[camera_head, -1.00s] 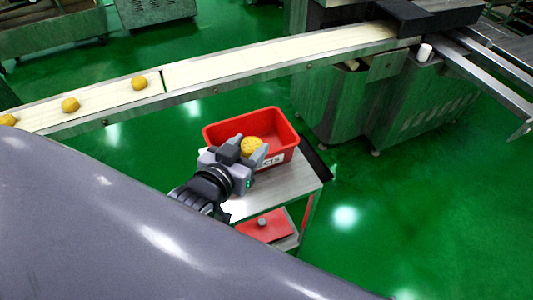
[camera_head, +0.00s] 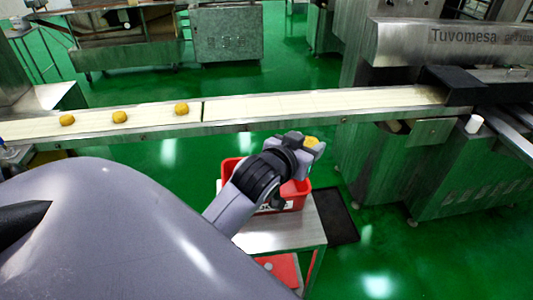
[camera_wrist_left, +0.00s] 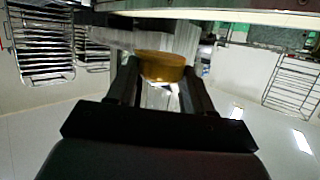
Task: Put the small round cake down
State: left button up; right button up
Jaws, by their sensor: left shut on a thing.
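The small round cake (camera_head: 311,142) is yellow and sits at the tip of my left gripper (camera_head: 306,143). My left gripper is shut on it and holds it up, over or near the right end of the red bin in the head view. In the left wrist view the cake (camera_wrist_left: 160,66) shows between the two fingers (camera_wrist_left: 158,80). My arm hides much of the bin and its inside. My right gripper is not in view.
The red bin (camera_head: 297,203) stands on a small metal cart (camera_head: 285,236). Behind is a conveyor belt (camera_head: 290,103) carrying several yellow cakes (camera_head: 119,117). A large steel machine (camera_head: 440,165) stands at right. A dark mat (camera_head: 336,216) lies on the green floor.

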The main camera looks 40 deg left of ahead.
pick_arm(q)
jog(key=w+a+r+n+y, duration=0.2)
jog(key=w+a+r, duration=0.2)
jog(key=a+r, duration=0.3)
notch_tip(320, 180, down, 20)
jog(key=b, duration=0.4)
jog(key=shift+w+r, duration=0.25)
jog(key=shift+d+f, duration=0.1)
jog(key=shift+f, duration=0.05)
jog(key=shift+f+b, duration=0.4)
jog(key=shift+f, duration=0.1)
jog(key=o, duration=1)
jog(key=shift+s+f, duration=0.1)
jog(key=shift+o, duration=0.2)
